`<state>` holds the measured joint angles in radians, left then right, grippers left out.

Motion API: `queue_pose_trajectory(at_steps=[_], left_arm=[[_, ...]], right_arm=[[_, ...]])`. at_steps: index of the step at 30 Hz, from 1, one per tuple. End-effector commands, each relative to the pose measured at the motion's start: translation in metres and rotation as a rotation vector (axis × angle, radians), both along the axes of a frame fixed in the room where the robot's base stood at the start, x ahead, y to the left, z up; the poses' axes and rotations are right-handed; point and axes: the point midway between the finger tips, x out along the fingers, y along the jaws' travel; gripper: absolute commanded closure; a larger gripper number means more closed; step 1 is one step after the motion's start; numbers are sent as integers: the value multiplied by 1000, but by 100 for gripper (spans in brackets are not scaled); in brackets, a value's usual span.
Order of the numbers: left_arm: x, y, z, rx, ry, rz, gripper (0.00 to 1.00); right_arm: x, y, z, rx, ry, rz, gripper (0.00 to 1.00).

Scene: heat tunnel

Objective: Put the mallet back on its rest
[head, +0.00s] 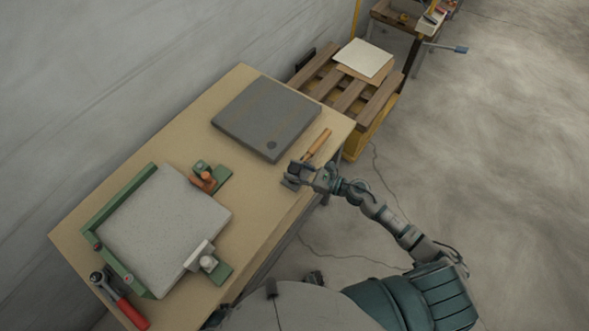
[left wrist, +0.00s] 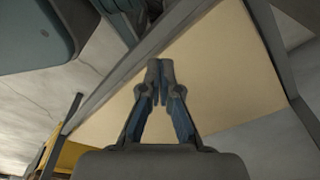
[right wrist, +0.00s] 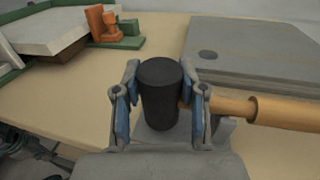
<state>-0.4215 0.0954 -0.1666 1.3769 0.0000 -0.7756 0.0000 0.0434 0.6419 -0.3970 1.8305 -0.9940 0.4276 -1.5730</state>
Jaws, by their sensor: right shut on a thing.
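The mallet has an orange-brown wooden handle (head: 318,145) and a black cylindrical head, which shows in the right wrist view (right wrist: 159,92). My right gripper (head: 300,172) is shut on the head, one finger on each side, near the table's right edge. The handle points away from the gripper, towards the table's far corner. A grey plate or bracket (right wrist: 150,135), possibly the rest, shows under and behind the head; whether the head touches it I cannot tell. My left gripper (left wrist: 160,75) is shut and empty, fingertips together, in the left wrist view.
A dark grey slab (head: 265,117) lies on the wooden table (head: 237,90) beside the handle. A light slab in a green clamping frame (head: 125,205) and a red-handled ratchet (head: 122,298) occupy the near left. A pallet (head: 350,95) stands beyond the table.

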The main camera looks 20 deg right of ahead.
Motion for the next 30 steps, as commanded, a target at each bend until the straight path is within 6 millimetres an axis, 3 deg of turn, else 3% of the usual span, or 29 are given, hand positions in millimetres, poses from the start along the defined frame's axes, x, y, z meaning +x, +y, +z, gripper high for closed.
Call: queue_pose_trajectory(at_steps=[26, 27, 30], left_arm=[[25, -2, 20, -1, -22, 2, 100], [26, -2, 23, -1, -25, 2, 100], [26, -2, 23, -1, -24, 3, 100]], right_arm=[[0, 0, -9, 0, -3, 0, 100], [0, 0, -9, 0, -3, 0, 49], [0, 0, -9, 1, -2, 0, 30]])
